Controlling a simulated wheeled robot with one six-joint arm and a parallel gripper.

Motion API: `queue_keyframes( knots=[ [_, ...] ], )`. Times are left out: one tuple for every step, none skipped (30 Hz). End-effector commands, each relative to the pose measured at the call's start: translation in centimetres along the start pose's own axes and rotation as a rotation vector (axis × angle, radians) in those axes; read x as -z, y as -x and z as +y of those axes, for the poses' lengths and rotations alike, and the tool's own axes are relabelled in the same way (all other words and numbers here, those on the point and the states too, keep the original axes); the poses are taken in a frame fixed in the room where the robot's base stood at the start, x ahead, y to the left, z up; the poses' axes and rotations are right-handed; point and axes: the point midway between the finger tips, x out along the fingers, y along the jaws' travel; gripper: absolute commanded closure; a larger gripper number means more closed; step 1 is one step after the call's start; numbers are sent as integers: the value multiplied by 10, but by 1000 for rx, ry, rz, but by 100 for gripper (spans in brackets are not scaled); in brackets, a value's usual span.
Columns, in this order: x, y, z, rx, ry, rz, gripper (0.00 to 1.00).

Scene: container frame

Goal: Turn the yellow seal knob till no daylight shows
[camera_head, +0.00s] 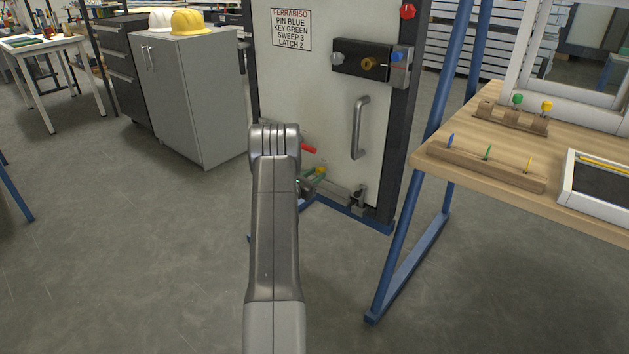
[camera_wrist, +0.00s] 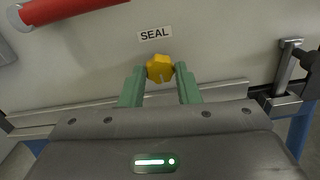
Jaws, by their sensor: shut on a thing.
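The yellow seal knob (camera_wrist: 159,68) sits low on the pale door panel, just under a SEAL label (camera_wrist: 154,34), in the wrist view. My gripper (camera_wrist: 160,77) has its two green fingers on either side of the knob, shut on it. In the head view my gripper (camera_head: 312,178) shows small and partly hidden behind my arm, low on the door (camera_head: 335,110). A bottom strip (camera_wrist: 80,118) runs along the door under the knob. Whether daylight shows along it I cannot tell.
A red handle (camera_wrist: 75,10) lies above left of the knob and a metal latch (camera_wrist: 287,80) to its right. The door has a grab handle (camera_head: 360,128) and a black lock box (camera_head: 361,60).

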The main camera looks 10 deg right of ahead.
Motion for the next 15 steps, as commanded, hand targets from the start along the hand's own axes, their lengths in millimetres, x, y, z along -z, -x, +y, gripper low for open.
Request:
queue_keyframes(
  knots=[
    [6, 0, 0, 0, -34, -2, 93],
    [6, 0, 0, -1, -55, -2, 93],
    [6, 0, 0, -1, -81, -2, 93],
    [6, 0, 0, -1, -99, -2, 93],
    [6, 0, 0, -1, -117, -2, 93],
    [5, 0, 0, 0, -138, -2, 93],
    [4, 0, 0, 0, -152, -2, 93],
    [4, 0, 0, 0, -164, -2, 93],
    [3, 0, 0, 0, -177, -2, 93],
    [3, 0, 0, 0, -185, -1, 93],
    [2, 0, 0, 0, -191, -1, 93],
    [2, 0, 0, 1, -197, -1, 93],
    [1, 0, 0, 1, -200, -1, 93],
    [1, 0, 0, 1, -201, 0, 93],
    [1, 0, 0, 1, -202, 0, 93]
  ],
)
